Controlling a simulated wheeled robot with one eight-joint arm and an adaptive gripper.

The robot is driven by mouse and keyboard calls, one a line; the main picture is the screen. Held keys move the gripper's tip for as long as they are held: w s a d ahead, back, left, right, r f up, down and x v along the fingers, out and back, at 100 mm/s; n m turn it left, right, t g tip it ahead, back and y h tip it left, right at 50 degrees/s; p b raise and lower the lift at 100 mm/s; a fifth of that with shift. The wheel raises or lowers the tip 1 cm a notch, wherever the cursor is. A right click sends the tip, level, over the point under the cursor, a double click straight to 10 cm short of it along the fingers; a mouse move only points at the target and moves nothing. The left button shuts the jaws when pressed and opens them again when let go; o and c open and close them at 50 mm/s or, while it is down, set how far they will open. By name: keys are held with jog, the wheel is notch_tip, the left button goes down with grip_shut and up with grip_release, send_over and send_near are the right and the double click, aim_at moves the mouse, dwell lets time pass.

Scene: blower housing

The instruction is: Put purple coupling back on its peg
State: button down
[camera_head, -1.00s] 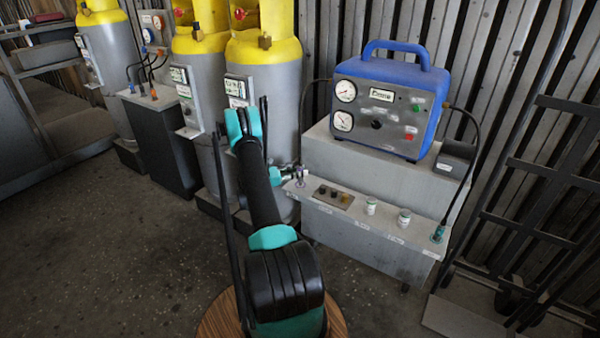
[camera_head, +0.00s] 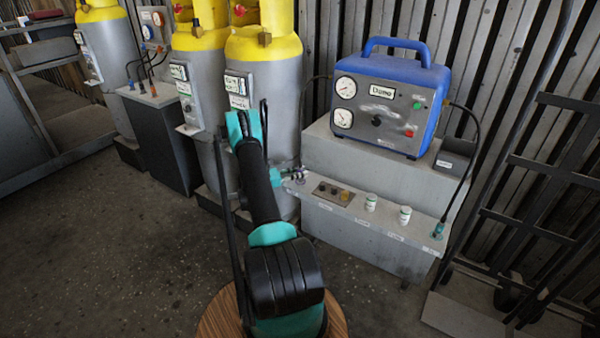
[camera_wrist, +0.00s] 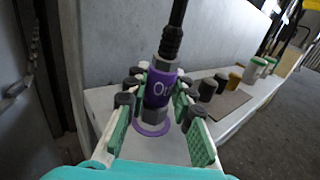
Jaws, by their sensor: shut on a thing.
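The purple coupling (camera_wrist: 159,88) is upright between my fingers in the wrist view, with a black hose (camera_wrist: 173,32) rising from its top. My gripper (camera_wrist: 157,104) is shut on it. A metal hex part shows at its lower end, right above a purple ring (camera_wrist: 152,130) on the pale shelf. The peg itself is hidden, and I cannot tell whether the coupling is seated on it or just above. In the head view my gripper (camera_head: 290,175) is at the left end of the shelf, and the coupling is too small to make out clearly.
The grey shelf (camera_head: 335,220) carries a plate with several knobs (camera_head: 333,193), two white jars (camera_head: 371,202) (camera_head: 405,215) and a green-blue fitting (camera_head: 438,231) on a hose. A blue machine (camera_head: 390,100) stands behind. Yellow-topped cylinders (camera_head: 262,90) stand close on the left.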

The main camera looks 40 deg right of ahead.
jog(key=shift+f, duration=0.3)
jog(key=c, duration=1.2)
grip_release()
jog(key=v, duration=1.2)
